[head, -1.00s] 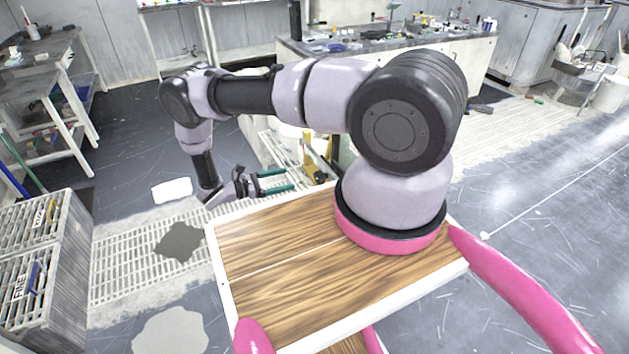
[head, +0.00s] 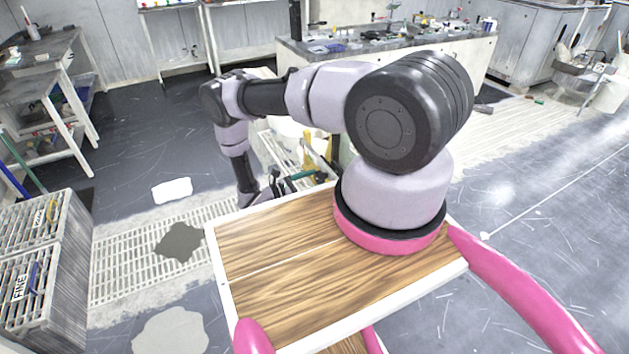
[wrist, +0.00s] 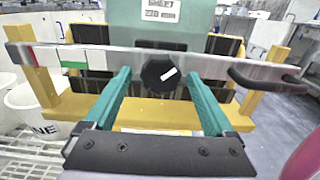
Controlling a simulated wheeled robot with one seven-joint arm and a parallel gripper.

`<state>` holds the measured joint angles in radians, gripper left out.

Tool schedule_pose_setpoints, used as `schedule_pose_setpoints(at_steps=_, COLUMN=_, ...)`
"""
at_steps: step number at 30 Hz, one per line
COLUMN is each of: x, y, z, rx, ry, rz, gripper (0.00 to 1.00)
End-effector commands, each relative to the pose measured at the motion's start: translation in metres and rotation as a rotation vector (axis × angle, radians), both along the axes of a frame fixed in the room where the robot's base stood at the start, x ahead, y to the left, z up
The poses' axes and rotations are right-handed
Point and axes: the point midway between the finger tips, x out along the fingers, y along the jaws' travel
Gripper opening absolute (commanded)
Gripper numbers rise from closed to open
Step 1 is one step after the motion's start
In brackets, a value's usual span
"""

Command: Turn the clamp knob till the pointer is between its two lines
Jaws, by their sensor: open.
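The clamp knob (wrist: 152,73) is black and sits mid-bar in the wrist view. A white mark on its face, seemingly the pointer (wrist: 168,75), slants up to the right. Its two lines cannot be told apart for sure. My gripper (wrist: 158,80) is open, with one teal finger on each side of the knob. Whether the fingers touch it cannot be told. In the head view my gripper (head: 292,180) is low behind the wooden deck, and the knob cannot be made out there.
The knob is on a metal bar (wrist: 220,68) with a red, white and green strip (wrist: 74,57) at left and a dark hook-like handle (wrist: 268,82) at right. White buckets (wrist: 30,105) stand at left.

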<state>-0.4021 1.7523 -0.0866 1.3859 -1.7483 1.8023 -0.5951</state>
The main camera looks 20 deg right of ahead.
Motion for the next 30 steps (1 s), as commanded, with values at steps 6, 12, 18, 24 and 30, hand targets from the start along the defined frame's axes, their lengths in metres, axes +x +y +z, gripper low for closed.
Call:
schedule_pose_setpoints(at_steps=6, x=0.0002, y=-0.0028, z=0.0000, rx=0.001, ry=0.000, rz=0.001, gripper=0.89)
schedule_pose_setpoints(at_steps=12, x=0.0002, y=-0.0026, z=0.0000, rx=0.001, ry=0.000, rz=0.001, gripper=0.51)
schedule_pose_setpoints(at_steps=18, x=0.0003, y=-0.0025, z=0.0000, rx=0.001, ry=0.000, rz=0.001, gripper=0.04)
schedule_pose_setpoints(at_steps=24, x=0.0005, y=-0.0023, z=-0.0002, rx=0.002, ry=-0.026, rz=0.002, gripper=0.04)
schedule_pose_setpoints(at_steps=30, x=0.0010, y=-0.0019, z=-0.0003, rx=0.005, ry=-0.121, rz=0.005, gripper=0.04)
